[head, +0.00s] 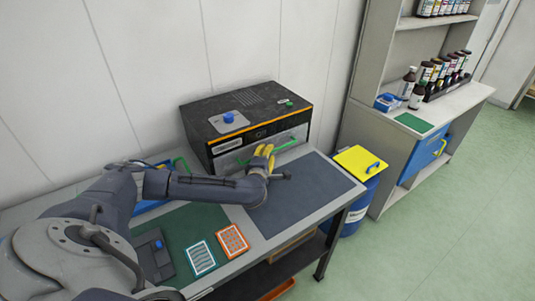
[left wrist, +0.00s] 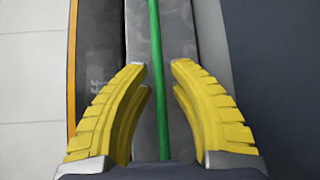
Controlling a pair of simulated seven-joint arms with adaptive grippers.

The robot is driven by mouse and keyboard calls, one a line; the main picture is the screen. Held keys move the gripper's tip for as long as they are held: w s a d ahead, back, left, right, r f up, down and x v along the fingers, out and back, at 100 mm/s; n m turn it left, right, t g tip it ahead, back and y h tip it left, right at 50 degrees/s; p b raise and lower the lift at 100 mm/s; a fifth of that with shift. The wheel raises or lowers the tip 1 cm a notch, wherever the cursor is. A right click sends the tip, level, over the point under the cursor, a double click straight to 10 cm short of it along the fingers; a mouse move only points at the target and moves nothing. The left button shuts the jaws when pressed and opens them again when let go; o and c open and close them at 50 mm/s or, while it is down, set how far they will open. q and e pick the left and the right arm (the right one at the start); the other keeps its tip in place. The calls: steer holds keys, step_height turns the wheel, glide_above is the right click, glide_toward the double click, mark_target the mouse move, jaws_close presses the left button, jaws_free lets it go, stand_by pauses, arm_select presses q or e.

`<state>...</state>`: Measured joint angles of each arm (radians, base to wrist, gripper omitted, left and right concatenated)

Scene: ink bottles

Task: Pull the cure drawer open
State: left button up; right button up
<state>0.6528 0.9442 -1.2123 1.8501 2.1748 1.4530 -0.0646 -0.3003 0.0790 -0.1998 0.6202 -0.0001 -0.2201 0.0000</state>
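The cure drawer (head: 230,161) is the light grey front low on a black box with an orange stripe, and it looks closed. Its long green bar handle (head: 287,145) runs across the front and is partly hidden by my gripper. My left gripper (head: 265,151) has yellow fingers and is at the middle of the handle. In the left wrist view the green handle (left wrist: 157,80) passes between the two open fingers, with a gap on each side. My right gripper is not in view.
A dark mat (head: 305,190) lies clear in front of the box. A green mat (head: 185,228) holds an orange card (head: 232,240) and a blue-white card (head: 201,258). A blue drum with a yellow lid (head: 358,160) stands right of the bench. A shelf with bottles (head: 437,68) is further right.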

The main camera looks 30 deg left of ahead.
arm_select(q)
jaws_close()
stand_by(0.4)
steer(key=shift+s, duration=0.1)
